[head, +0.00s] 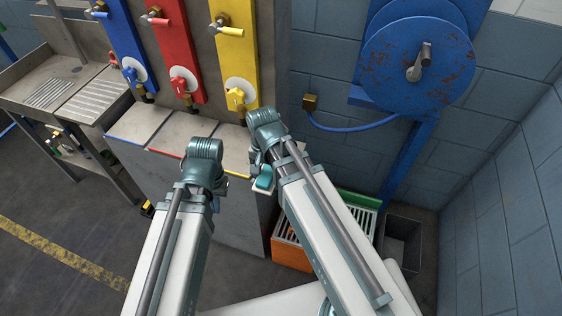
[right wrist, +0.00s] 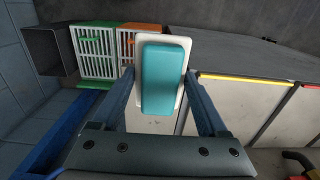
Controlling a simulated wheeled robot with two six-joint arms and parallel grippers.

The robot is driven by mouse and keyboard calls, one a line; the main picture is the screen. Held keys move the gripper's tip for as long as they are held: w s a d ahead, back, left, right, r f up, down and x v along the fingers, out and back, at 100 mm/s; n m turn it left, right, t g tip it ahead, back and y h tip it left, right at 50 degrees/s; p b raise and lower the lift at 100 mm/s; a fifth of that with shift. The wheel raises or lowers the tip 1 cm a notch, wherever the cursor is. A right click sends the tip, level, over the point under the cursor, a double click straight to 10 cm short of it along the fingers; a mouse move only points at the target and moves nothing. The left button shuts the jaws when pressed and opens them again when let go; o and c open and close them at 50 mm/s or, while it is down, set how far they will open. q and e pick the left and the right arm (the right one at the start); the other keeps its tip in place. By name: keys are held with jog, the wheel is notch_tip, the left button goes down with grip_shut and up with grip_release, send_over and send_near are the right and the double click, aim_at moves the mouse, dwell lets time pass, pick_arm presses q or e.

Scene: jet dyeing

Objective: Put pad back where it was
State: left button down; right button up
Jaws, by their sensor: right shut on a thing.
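The pad is a teal block on a white backing (right wrist: 163,78). In the right wrist view it sits between the two fingers of my right gripper (right wrist: 163,103), which is shut on it. In the head view the pad (head: 263,179) shows as a small teal patch beside my right arm, near the yellow-edged end of the grey counter. That arm hides most of the right gripper there. My left gripper (head: 218,187) is mostly hidden behind its own wrist, in front of the counter, and its fingers cannot be made out.
Blue, red and yellow (head: 234,55) valve panels stand behind the grey counter (head: 187,132). An orange crate (head: 291,257), a green crate (head: 362,214) and a dark bin (head: 402,240) stand on the floor at right. A blue reel (head: 415,65) is on the wall; a sink (head: 62,85) is at left.

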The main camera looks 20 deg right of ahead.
jog(key=w+d, duration=0.3)
jog(key=w, duration=0.2)
jog(key=w+d+f, duration=0.1)
jog(key=w+d, duration=0.1)
jog(key=shift+w+d+b, duration=0.2)
jog(key=shift+d+b, duration=0.15)
jog(key=shift+b, duration=0.05)
jog(key=shift+w+d, duration=0.3)
jog(key=shift+w, duration=0.1)
jog(key=f+b, duration=0.3)
jog(key=shift+s+a+f, duration=0.1)
jog(key=shift+s+f, duration=0.1)
jog(key=shift+f, duration=0.05)
jog(key=shift+b, duration=0.3)
jog(key=shift+f, duration=0.15)
jog(key=o, duration=1.2)
notch_tip(320, 180, up, 12)
jog(key=p, duration=1.2)
jog(key=shift+r, duration=0.25)
